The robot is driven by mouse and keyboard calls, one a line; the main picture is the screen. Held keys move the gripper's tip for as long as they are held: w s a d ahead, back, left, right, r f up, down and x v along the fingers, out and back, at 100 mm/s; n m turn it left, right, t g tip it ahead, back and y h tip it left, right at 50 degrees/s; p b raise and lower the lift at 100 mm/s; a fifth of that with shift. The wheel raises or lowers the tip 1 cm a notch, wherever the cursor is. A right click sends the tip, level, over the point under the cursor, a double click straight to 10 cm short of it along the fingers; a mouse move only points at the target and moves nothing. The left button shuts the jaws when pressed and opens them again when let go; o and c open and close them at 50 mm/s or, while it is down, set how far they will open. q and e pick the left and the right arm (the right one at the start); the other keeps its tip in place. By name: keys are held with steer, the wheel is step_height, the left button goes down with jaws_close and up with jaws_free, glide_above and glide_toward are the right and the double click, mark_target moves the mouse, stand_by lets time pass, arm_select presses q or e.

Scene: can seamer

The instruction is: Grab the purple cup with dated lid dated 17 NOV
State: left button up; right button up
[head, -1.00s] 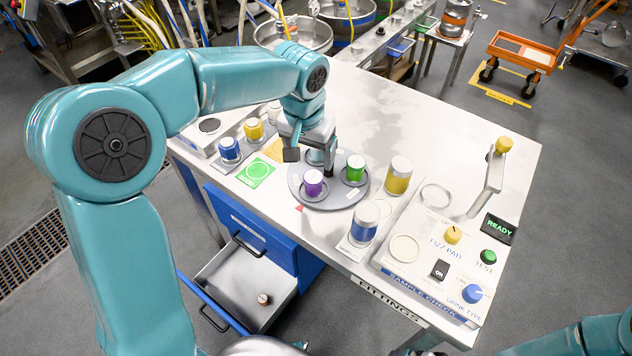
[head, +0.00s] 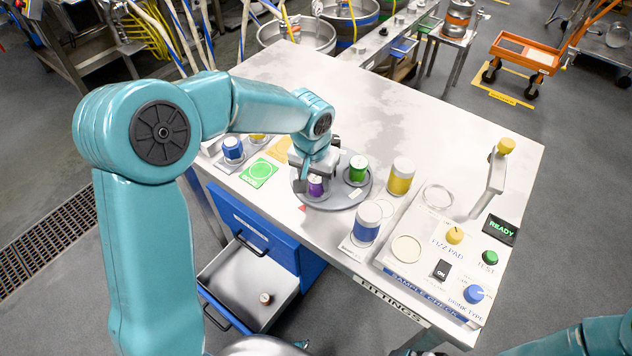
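The purple cup (head: 316,189) stands on the round grey turntable (head: 330,203), partly hidden under my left gripper. A date on its lid is not readable here. My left gripper (head: 315,182) is low over the purple cup, with one finger on each side of it. The fingers look apart; whether either touches the cup is hard to see. The green cup (head: 357,170) stands on the same turntable, just right of the gripper. My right arm shows only at the bottom right corner, and its gripper is out of view.
A yellow can (head: 400,178) and a blue-and-silver can (head: 366,222) stand right of the turntable. A blue cup (head: 233,150) and a green pad (head: 258,173) lie to its left. The sample check panel (head: 430,280) fills the front right. An open drawer (head: 240,262) hangs below. The table's back is clear.

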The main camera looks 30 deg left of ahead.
arm_select(q)
steer(key=c, duration=0.4)
steer(key=shift+o, duration=0.2)
